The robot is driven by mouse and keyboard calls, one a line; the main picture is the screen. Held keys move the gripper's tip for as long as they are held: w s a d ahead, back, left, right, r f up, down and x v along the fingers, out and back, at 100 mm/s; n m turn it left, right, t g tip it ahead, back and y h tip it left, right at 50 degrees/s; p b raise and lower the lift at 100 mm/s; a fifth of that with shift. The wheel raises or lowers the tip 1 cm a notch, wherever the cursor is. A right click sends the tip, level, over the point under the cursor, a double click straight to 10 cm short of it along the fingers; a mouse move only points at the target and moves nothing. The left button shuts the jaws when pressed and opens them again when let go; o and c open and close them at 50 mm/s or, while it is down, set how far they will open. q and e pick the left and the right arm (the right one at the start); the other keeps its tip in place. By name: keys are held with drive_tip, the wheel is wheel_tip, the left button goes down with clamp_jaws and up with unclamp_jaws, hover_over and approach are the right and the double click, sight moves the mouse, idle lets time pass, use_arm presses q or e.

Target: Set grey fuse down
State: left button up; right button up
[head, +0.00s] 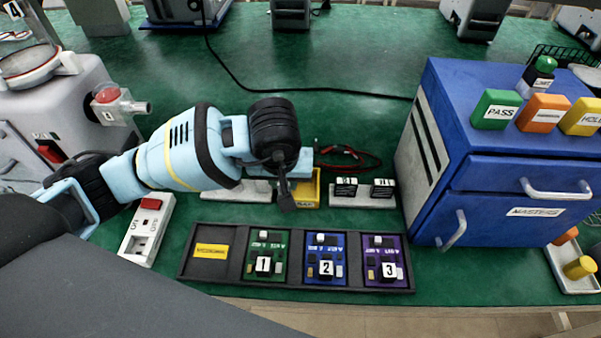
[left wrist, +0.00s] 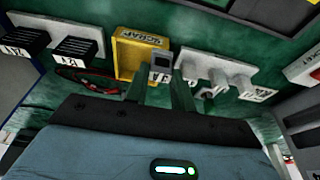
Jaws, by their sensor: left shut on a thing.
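A grey fuse (left wrist: 161,66) is held between the fingertips of my left gripper (left wrist: 165,82), as the left wrist view shows. In the head view my left gripper (head: 285,198) points down beside the yellow scrap tray (head: 312,190), and the fuse cannot be made out there. In the left wrist view the fuse overlaps the edge of the yellow tray (left wrist: 127,58); I cannot tell whether it touches it. A pale rack (head: 240,192) with grey fuses (left wrist: 217,78) stands to the tray's left in the head view, partly hidden by my arm. My right gripper is out of view.
A rack (head: 362,201) with two black fuses stands right of the scrap tray. A dark tray (head: 235,288) with three numbered modules lies in front. A blue cabinet (head: 425,165) stands at right. A white switch box (head: 138,245) is at left. A red cable (head: 345,153) lies behind.

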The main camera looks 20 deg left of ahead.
use_arm(q)
drive_tip(key=w, duration=0.2)
drive_tip(key=w+d, duration=0.1)
drive_tip(key=w, duration=0.2)
drive_tip(key=shift+d+f, duration=0.2)
drive_tip(key=shift+w+d, duration=0.15)
drive_tip(key=shift+w, duration=0.2)
drive_tip(key=shift+f, duration=1.8)
drive_tip(key=shift+f, duration=0.15)
drive_tip(key=o, duration=1)
drive_tip(key=shift+c, duration=0.2)
drive_tip(key=p+v, duration=0.1)
drive_tip(key=v, duration=1.1)
